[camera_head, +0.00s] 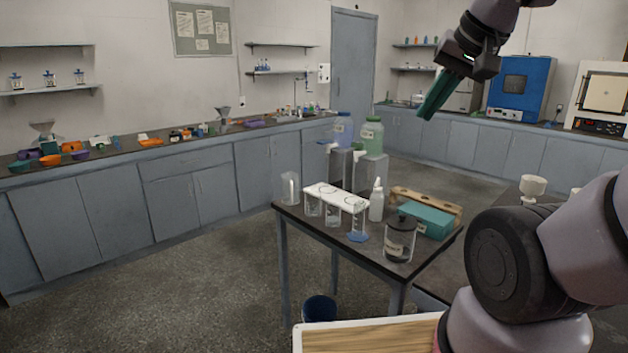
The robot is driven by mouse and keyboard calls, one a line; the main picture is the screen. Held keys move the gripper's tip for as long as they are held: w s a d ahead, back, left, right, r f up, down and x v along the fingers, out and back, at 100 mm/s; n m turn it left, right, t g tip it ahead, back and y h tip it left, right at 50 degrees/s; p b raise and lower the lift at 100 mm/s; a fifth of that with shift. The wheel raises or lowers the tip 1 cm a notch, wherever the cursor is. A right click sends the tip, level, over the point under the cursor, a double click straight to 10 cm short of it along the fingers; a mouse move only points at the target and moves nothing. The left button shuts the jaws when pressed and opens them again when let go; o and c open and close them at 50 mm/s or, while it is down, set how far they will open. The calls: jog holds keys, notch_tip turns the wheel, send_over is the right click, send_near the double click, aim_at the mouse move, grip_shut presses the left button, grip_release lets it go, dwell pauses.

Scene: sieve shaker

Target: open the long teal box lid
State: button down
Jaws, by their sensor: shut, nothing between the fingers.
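The long teal box (428,219) lies on the right part of the dark-topped table, beside a wooden rack. Its top looks flat and covered; the lid seam is too small to make out. My gripper (429,114) is raised high at the upper right, well above and apart from the box. Its long dark-green fingers point down and left and are together, with nothing between them.
A blue bin (319,308) stands below. Floor is clear at left.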

aim_at(424, 214)
jog(key=w+d+f+m+g+y, duration=0.25)
jog(key=w+d+f+m, duration=0.45)
jog(key=w, duration=0.5)
jog(key=w+d+f+m+g+y, duration=0.1)
jog(key=w+d+f+m+y, duration=0.25)
jog(key=w+f, duration=0.7)
jog(key=w+d+f+m+t, duration=0.2)
jog(key=d+f+m, duration=0.2)
jog(key=f, duration=0.5)
jog(key=w+d+f+m+t, duration=0.2)
jog(key=d+f+m, duration=0.3)
jog(key=d+f, duration=0.3)
jog(key=w+d+f+m+t, duration=0.2)
jog(key=d+f, duration=0.4)
jog(key=f, duration=0.3)
jog(key=shift+w+d+f+m+t+y, duration=0.1)
jog(key=shift+f+m+t+y, duration=0.1)
jog(key=shift+m+t, duration=0.35)
jog(key=shift+w+d+f+m+t+y, duration=0.1)
jog(key=shift+f+m+t+y, duration=0.1)
jog(key=shift+m, duration=0.6)
jog(key=shift+w+a+f, duration=0.1)
jog(key=shift+w+a, duration=0.05)
jog(key=shift+w, duration=0.05)
jog(key=x, duration=0.9)
jog(key=shift+w, duration=0.15)
jog(key=shift+a, duration=0.1)
